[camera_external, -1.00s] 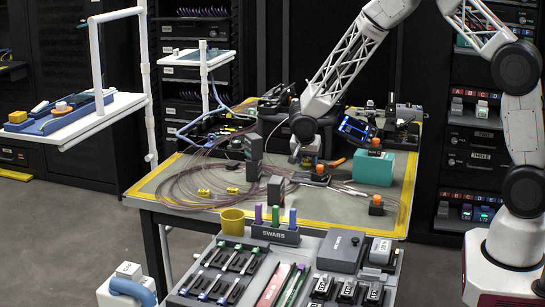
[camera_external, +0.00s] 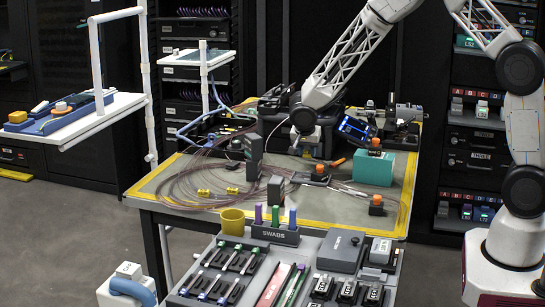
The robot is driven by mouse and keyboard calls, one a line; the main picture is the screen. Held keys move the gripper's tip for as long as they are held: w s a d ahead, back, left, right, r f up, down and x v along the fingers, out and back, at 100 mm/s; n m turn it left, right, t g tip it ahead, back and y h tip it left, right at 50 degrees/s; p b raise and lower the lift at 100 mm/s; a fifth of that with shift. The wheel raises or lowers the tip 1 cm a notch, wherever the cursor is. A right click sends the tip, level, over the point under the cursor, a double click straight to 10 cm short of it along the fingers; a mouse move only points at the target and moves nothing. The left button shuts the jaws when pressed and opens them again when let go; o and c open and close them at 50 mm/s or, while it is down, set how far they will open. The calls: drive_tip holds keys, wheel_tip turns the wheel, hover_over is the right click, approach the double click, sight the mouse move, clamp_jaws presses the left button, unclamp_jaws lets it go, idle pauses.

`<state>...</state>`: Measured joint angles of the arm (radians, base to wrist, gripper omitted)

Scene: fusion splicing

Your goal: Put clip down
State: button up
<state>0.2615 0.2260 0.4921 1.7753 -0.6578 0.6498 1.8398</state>
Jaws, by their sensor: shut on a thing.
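My gripper (camera_external: 311,157) points down over the back middle of the work table, just behind a small dark fixture with an orange part (camera_external: 318,176). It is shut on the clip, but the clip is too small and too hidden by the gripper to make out. I cannot tell whether the clip touches the table or the fixture.
A teal box (camera_external: 374,167) and orange-topped blocks stand right of my gripper. Coiled fibre cable (camera_external: 190,185) and dark upright blocks (camera_external: 254,155) lie to its left. A lit splicer screen (camera_external: 355,129) is behind. A swab holder (camera_external: 275,233) and grey tray sit in front.

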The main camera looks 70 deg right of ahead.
sight(307, 151)
wheel_tip(307, 151, up, 15)
idle(0.4)
drive_tip(key=shift+f, duration=0.1)
idle(0.8)
drive_tip(key=w+a+f+n+t, duration=0.1)
drive_tip(key=w+a+n, duration=0.15)
drive_tip(key=a, duration=1.05)
drive_tip(key=w+a+f+n+t+y, duration=0.15)
drive_tip(key=a+n, duration=0.25)
drive_tip(key=a, duration=0.9)
drive_tip(key=w+a+f+n+t, duration=0.1)
drive_tip(key=w+a+f+n, duration=0.15)
drive_tip(key=a, duration=1.05)
drive_tip(key=s+a+f+n+y, duration=0.1)
drive_tip(key=s+a+n, duration=0.2)
drive_tip(key=a, duration=0.8)
drive_tip(key=s+a+n+y, duration=0.1)
drive_tip(key=s+a+n, duration=0.2)
drive_tip(key=a, duration=0.9)
drive_tip(key=s+a+f+n+y, duration=0.1)
drive_tip(key=s+a+n, duration=0.2)
drive_tip(key=s+a, duration=0.4)
drive_tip(key=a+t, duration=0.1)
drive_tip(key=a, duration=0.4)
drive_tip(key=shift+s+f, duration=0.35)
drive_tip(key=shift+s, duration=0.05)
drive_tip(key=shift+a, duration=0.1)
